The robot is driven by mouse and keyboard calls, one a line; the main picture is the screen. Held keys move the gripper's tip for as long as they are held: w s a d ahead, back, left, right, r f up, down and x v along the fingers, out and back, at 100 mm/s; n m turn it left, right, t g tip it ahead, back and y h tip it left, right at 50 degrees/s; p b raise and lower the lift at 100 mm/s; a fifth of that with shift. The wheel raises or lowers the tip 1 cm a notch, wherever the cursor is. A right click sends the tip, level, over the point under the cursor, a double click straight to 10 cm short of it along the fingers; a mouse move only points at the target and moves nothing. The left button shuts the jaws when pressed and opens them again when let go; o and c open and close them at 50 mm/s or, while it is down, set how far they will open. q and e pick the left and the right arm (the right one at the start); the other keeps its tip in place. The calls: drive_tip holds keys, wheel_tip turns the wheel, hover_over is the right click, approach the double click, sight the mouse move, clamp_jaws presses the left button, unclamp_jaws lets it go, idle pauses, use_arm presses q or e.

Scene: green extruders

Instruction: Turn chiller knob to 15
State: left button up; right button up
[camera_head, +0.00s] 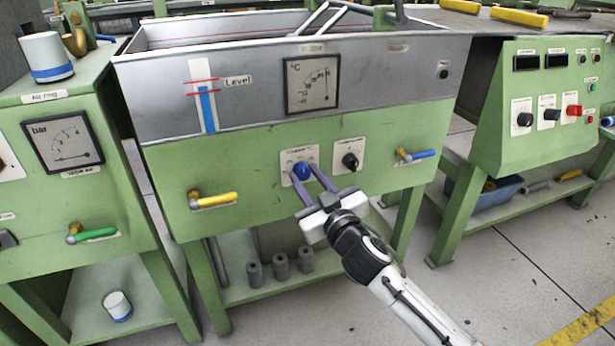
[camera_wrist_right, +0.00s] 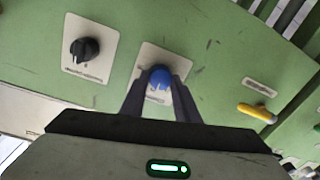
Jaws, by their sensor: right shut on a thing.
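The blue knob (camera_head: 302,171) sits on a pale plate on the green front panel (camera_head: 260,190) of the middle machine. My right gripper (camera_head: 312,180) is shut on this blue knob, one finger on each side. The blue knob (camera_wrist_right: 160,76) and the right gripper's fingers (camera_wrist_right: 160,98) also show in the right wrist view. A temperature dial (camera_head: 312,83) marked °C is above the knob; its exact reading is too small to tell. My left gripper is not in view.
A black knob (camera_head: 350,161) is just right of the blue one. A yellow-handled valve (camera_head: 215,200) is to the left and a blue-handled valve (camera_head: 415,155) to the right. A control cabinet (camera_head: 545,110) stands further right.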

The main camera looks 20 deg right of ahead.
drive_tip(key=n+p, duration=0.2)
drive_tip(key=shift+r+n, duration=0.2)
drive_tip(key=shift+n, duration=0.1)
drive_tip(key=shift+n+p, duration=0.4)
drive_tip(key=shift+p, duration=0.05)
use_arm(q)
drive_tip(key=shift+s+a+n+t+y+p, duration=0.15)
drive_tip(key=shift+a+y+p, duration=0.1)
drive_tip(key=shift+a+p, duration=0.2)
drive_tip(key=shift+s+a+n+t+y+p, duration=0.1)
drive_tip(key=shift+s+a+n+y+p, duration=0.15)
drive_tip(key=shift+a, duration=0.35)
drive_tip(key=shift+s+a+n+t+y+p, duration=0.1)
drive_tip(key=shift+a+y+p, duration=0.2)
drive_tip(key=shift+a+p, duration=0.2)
use_arm(e)
drive_tip(key=shift+a+f+n, duration=0.1)
drive_tip(key=shift+n, duration=1)
drive_tip(key=shift+a+f+n, duration=0.1)
drive_tip(key=shift+n, duration=1)
drive_tip(key=o, duration=1)
drive_tip(key=shift+o, duration=0.2)
drive_tip(key=shift+d, duration=0.1)
